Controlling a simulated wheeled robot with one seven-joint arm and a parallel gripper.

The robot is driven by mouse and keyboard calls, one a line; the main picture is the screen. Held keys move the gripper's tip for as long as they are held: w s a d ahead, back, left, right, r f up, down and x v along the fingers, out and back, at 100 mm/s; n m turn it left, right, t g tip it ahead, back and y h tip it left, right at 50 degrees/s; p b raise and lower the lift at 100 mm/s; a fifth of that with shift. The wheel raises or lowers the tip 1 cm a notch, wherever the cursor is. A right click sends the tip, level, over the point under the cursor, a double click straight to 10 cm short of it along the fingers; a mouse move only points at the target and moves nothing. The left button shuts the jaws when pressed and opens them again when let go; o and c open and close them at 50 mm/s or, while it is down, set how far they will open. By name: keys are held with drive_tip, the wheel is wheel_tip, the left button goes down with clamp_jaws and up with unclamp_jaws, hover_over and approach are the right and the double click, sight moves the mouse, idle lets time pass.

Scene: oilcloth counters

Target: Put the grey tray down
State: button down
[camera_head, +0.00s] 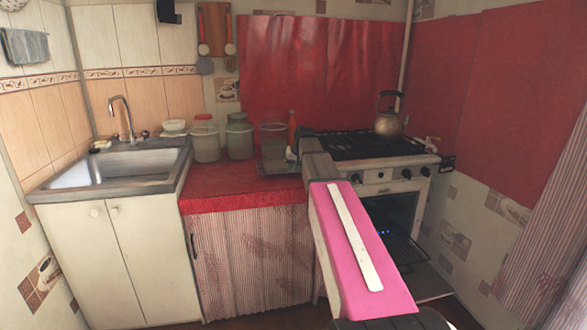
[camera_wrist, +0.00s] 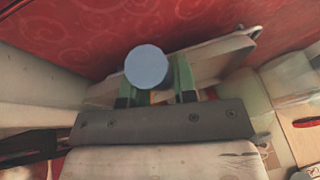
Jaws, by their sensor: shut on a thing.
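The grey tray (camera_wrist: 222,54) shows in the wrist view as a flat, pale grey piece with a raised edge, behind my fingers. My gripper (camera_wrist: 157,84) is shut on it, with its green fingers at the tray's near side. A round blue-grey thing (camera_wrist: 147,66) shows in front of the fingers and covers part of them and of the tray. In the head view my arm reaches over the counter and hides the grip. I cannot tell whether the tray touches the counter.
The red oilcloth counter (camera_head: 245,192) has glass jars (camera_head: 239,138) at its back and an orange bottle (camera_head: 292,124) near my gripper. A sink (camera_head: 125,168) is on the left. A stove (camera_head: 372,147) with a kettle (camera_head: 388,120) is on the right. The counter's front left is clear.

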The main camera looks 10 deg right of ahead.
drive_tip(key=shift+f, duration=0.1)
drive_tip(key=c, duration=0.9)
unclamp_jaws()
drive_tip(key=v, duration=1.2)
drive_tip(key=s+a+f+g, duration=0.1)
drive_tip(key=s+a+f, duration=0.1)
drive_tip(key=s+f, duration=0.35)
drive_tip(key=s+a+f, duration=0.1)
drive_tip(key=s+f, duration=0.1)
drive_tip(key=f, duration=0.6)
drive_tip(key=s+a+f+g, duration=0.1)
drive_tip(key=s+a+f, duration=0.15)
drive_tip(key=f, duration=0.45)
drive_tip(key=s+a+f+g+h, duration=0.2)
drive_tip(key=s+f, duration=1.5)
drive_tip(key=s, duration=0.2)
drive_tip(key=shift+a+f+n+g, duration=0.2)
drive_tip(key=shift+a+n+g, duration=0.1)
drive_tip(key=shift+n, duration=0.1)
